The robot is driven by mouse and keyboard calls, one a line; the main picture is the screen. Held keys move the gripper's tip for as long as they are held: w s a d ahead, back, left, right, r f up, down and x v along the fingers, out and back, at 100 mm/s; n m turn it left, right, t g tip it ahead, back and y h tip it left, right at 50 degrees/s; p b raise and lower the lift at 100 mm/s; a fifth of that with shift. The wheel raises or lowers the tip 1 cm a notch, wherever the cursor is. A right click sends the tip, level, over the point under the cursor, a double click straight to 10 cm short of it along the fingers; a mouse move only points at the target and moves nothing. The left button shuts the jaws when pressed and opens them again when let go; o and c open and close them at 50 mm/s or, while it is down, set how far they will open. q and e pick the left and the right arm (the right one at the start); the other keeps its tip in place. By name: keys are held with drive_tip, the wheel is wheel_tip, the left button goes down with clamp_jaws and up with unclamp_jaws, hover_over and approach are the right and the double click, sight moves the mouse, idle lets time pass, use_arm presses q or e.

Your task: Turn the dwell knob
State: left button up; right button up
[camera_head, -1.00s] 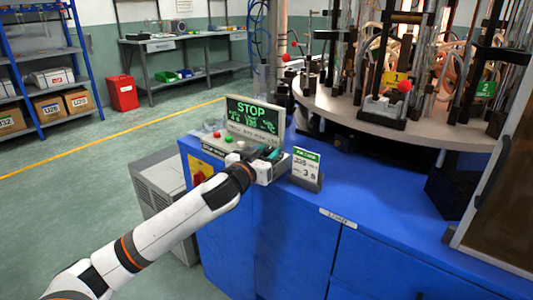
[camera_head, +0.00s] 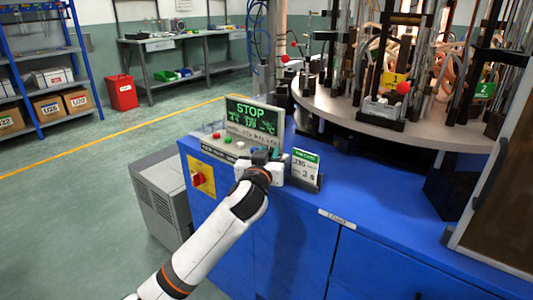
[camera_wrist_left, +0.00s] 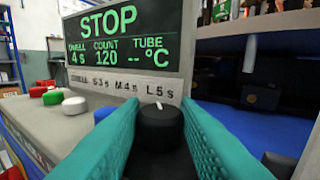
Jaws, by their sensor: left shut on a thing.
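The dwell knob (camera_wrist_left: 161,130) is black with a white mark on top, in the left wrist view. It sits between the teal fingers of my left gripper (camera_wrist_left: 160,110), which is shut on it. In the head view the left gripper (camera_head: 264,156) is at the right end of the control panel and hides the knob. The display (camera_wrist_left: 122,42) reads STOP, dwell 4 s, count 120, with no tube temperature. The label strip (camera_wrist_left: 122,82) under it lists S 3s, M 4s, L 5s. The right gripper is not in view.
Red, green and white buttons (camera_wrist_left: 74,105) lie left of the knob. A small card stand (camera_head: 305,170) stands just right of the gripper on the blue cabinet (camera_head: 290,235). A round table (camera_head: 345,112) with tube fixtures is behind, and a red-yellow switch (camera_head: 199,179) is on the cabinet side.

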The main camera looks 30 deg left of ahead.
use_arm(q)
drive_tip(key=n+y, duration=0.1)
drive_tip(key=n+g+y, duration=0.1)
drive_tip(key=y, duration=0.1)
drive_tip(key=shift+w+d+f+n+g+y+b, duration=0.1)
drive_tip(key=shift+d+n+g+y+b, duration=0.2)
drive_tip(key=shift+n+g+b, duration=0.1)
drive_tip(key=shift+n+g+y, duration=0.4)
drive_tip(key=shift+y, duration=0.1)
drive_tip(key=shift+a, duration=0.1)
drive_tip(key=o, duration=0.7)
drive_tip(key=v, duration=1.2)
drive_tip(key=shift+w, duration=0.1)
